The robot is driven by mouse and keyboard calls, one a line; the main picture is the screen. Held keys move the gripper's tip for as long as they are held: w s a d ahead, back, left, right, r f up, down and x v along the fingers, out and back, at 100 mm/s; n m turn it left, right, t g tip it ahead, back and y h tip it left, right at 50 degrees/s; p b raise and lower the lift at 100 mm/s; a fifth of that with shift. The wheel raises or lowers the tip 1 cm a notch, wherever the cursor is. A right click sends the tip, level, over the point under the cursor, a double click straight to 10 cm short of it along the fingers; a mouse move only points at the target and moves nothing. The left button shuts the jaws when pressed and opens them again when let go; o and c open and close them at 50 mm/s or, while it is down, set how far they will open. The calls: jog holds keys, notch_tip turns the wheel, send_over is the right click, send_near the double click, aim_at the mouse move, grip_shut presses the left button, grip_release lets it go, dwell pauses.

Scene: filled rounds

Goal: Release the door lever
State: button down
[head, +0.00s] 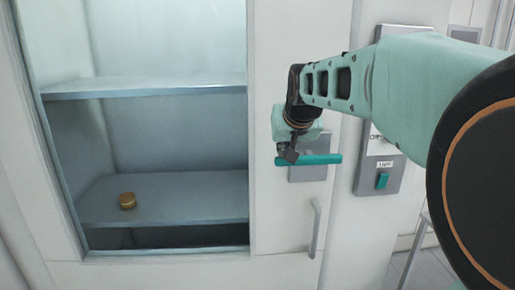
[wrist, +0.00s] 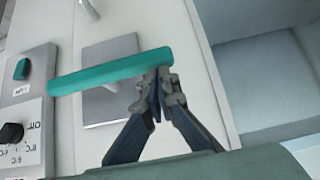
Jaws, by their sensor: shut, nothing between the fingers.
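The door lever is a teal bar (head: 322,159) lying nearly level across a grey plate (head: 307,173) on the white door. In the wrist view the lever (wrist: 105,74) slants slightly up to the right. My gripper (head: 290,157) is at the lever's left part in the head view. In the wrist view my gripper (wrist: 158,76) has its fingertips together at the lower edge of the lever, near its right end. The fingers are shut with nothing between them. I cannot tell whether the tips touch the lever.
A cabinet with shelves (head: 160,190) is at left, with a small gold-brown round object (head: 127,200) on the lower shelf. A grey vertical handle (head: 315,230) is below the lever. A switch panel (head: 378,165) with a teal light switch (head: 382,180) is right of it.

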aim_at(280, 161)
dwell(0.3)
jog(key=shift+a+f+b, duration=0.15)
jog(key=shift+f+b, duration=0.05)
jog(key=shift+b, duration=0.2)
jog(key=shift+f+h, duration=0.2)
jog(key=shift+h, duration=0.2)
jog(key=f+b, duration=0.1)
jog(key=b, duration=0.1)
jog(key=f+n+h+b, duration=0.1)
jog(key=b, duration=0.1)
jog(key=shift+a+f, duration=0.1)
jog(key=shift+a, duration=0.25)
jog(key=f+n+h+b, duration=0.1)
jog(key=f+h+b, duration=0.1)
jog(key=b, duration=0.2)
jog(key=f+n+h+b, duration=0.1)
jog(key=f+h+b, duration=0.1)
jog(key=b, duration=0.3)
jog(key=d+f+n+t+h+b, duration=0.1)
jog(key=h+b, duration=0.1)
jog(key=b, duration=0.2)
jog(key=shift+f, duration=0.4)
jog(key=shift+d+f+b, duration=0.15)
jog(key=shift+b, duration=0.15)
